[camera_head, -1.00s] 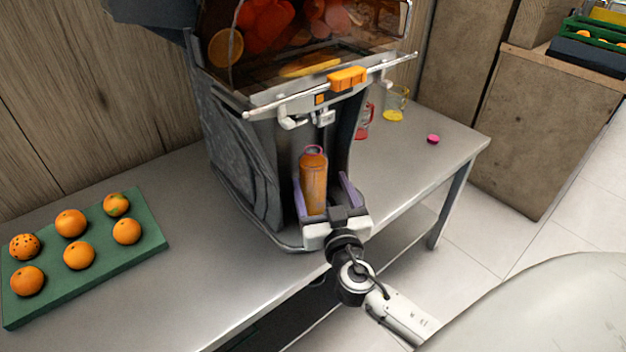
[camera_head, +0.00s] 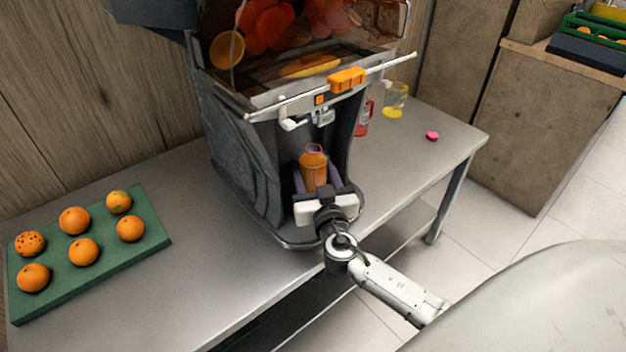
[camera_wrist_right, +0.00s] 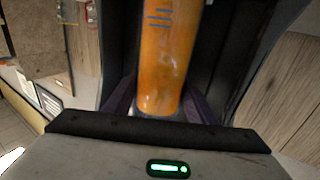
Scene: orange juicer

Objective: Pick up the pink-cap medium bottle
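The bottle (camera_head: 313,169) is full of orange juice and stands upright in the juicer's bay, with a pale pinkish rim at its open top. A small pink cap (camera_head: 432,136) lies apart on the counter to the right. My right gripper (camera_head: 317,183) reaches in from the front, its purple fingers on both sides of the bottle and seemingly against it. In the right wrist view the bottle (camera_wrist_right: 165,55), with blue marks, stands between the fingers; its top is out of frame. My left gripper is not in view.
The grey juicer (camera_head: 240,150) surrounds the bay, with its spout (camera_head: 322,117) above the bottle. A green tray (camera_head: 150,242) with several oranges lies left. A red-handled jug (camera_head: 362,120) and a yellow-bottomed jug (camera_head: 395,100) stand behind right. The counter's right front is clear.

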